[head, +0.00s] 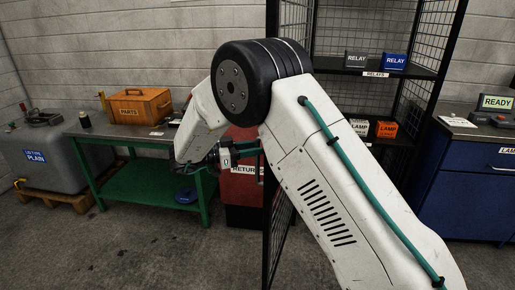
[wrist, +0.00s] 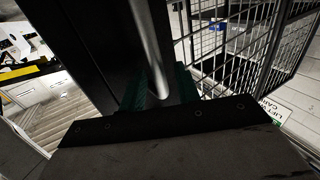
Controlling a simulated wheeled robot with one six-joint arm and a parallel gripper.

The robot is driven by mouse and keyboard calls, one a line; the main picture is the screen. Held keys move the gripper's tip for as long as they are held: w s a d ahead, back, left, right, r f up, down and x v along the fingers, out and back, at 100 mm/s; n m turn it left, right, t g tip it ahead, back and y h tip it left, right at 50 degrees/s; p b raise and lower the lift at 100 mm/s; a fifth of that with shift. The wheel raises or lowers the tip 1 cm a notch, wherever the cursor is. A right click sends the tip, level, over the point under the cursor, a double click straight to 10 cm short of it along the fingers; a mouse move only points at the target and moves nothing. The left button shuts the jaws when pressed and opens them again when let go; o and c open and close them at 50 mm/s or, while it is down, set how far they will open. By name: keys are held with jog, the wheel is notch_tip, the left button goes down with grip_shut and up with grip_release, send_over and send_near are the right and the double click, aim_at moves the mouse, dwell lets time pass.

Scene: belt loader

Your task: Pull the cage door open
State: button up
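The cage door (head: 270,222) is a tall black frame with wire mesh, seen nearly edge-on at the middle of the head view. My arm hides much of it. In the wrist view a pale round bar (wrist: 146,32), which looks like the door's handle, runs along a dark upright post (wrist: 85,45). My gripper (wrist: 160,84) has its two green fingers on either side of this bar, with a narrow gap seeming to show beside it. Firm contact cannot be made out. In the head view my gripper is small and partly hidden near the red return bin.
Cage shelves (head: 375,72) hold relay and lamp boxes. A red return bin (head: 240,190) stands behind my gripper. A green-framed bench (head: 115,133) with an orange parts box (head: 136,104) is left. A blue cabinet (head: 460,190) is right. Floor at front left is clear.

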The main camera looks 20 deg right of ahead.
jog(key=a, duration=0.6)
jog(key=shift+a, duration=0.1)
